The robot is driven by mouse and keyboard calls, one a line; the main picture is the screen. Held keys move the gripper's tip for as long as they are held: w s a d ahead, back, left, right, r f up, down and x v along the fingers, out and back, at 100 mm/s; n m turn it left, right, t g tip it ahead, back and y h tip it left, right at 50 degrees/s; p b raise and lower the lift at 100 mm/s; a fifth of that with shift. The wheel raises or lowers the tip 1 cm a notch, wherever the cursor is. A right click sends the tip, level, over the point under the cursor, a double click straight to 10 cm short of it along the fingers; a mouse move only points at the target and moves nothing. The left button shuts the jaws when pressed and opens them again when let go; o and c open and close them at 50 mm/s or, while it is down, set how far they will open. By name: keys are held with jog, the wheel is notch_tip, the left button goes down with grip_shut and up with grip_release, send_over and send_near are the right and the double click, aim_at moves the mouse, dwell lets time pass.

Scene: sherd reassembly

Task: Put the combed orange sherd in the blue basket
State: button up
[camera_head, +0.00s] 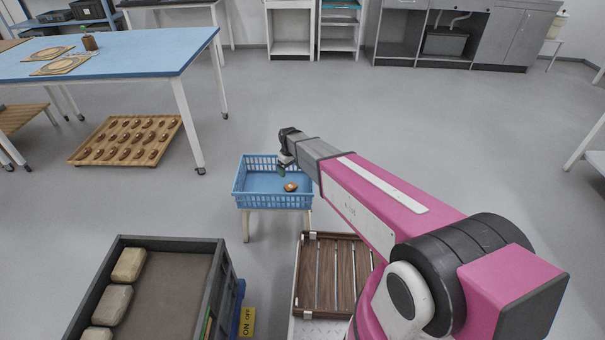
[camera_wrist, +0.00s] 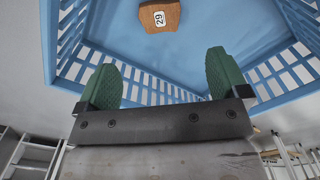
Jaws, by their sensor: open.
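The blue basket (camera_head: 272,201) stands on a small stand in the middle of the head view. It also fills the upper part of the wrist view (camera_wrist: 205,70). An orange sherd (camera_head: 290,187) lies on the basket floor, right of its middle. In the wrist view the orange sherd (camera_wrist: 160,15) carries a white label reading 29; I cannot make out combing on it. My gripper (camera_head: 282,171) is over the basket, pointing down. In the wrist view the green fingertips of my gripper (camera_wrist: 166,80) are wide apart, with nothing between them. The sherd lies apart from them.
A slatted wooden crate (camera_head: 333,275) stands in front of the basket, to the right. A grey-walled bin (camera_head: 170,242) with stones is at front left. A blue-topped table (camera_head: 130,55) and a wooden tray of sherds (camera_head: 125,140) are at left. Open floor lies beyond the basket.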

jog(key=s+d+r+m, duration=0.3)
jog(key=s+d+r, duration=0.2)
jog(key=d, duration=0.6)
jog(key=s+d+r+m, duration=0.3)
jog(key=s+d+r, duration=0.2)
jog(key=s+d, duration=0.3)
jog(key=s+d+r+m, duration=0.3)
jog(key=s+d+r, duration=0.2)
jog(key=d, duration=0.8)
jog(key=s, duration=0.2)
jog(key=shift+s+d+r+m, duration=0.15)
jog(key=shift+s+d+m, duration=0.15)
